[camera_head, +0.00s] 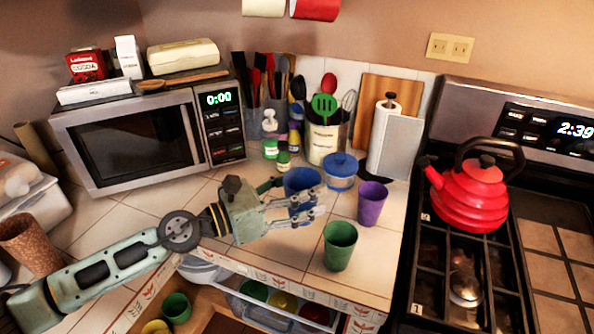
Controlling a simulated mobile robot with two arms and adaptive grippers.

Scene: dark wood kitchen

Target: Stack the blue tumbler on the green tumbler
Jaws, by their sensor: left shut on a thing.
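My left gripper (308,205) comes in from the left over the counter and is shut on the blue tumbler (300,181). The blue tumbler looks upright; its lower part is partly hidden by the fingers. The green tumbler (340,246) stands upright on the tiled counter, to the right of and nearer than the gripper, near the counter's front edge. The blue and green tumblers are apart. My right gripper is not in view.
A purple tumbler (371,203) stands behind the green one. A blue-lidded jar (341,171) and a utensil crock (326,140) stand behind the gripper. The stove with a red kettle (468,195) is at right. An open drawer (290,306) holding cups lies below the counter edge.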

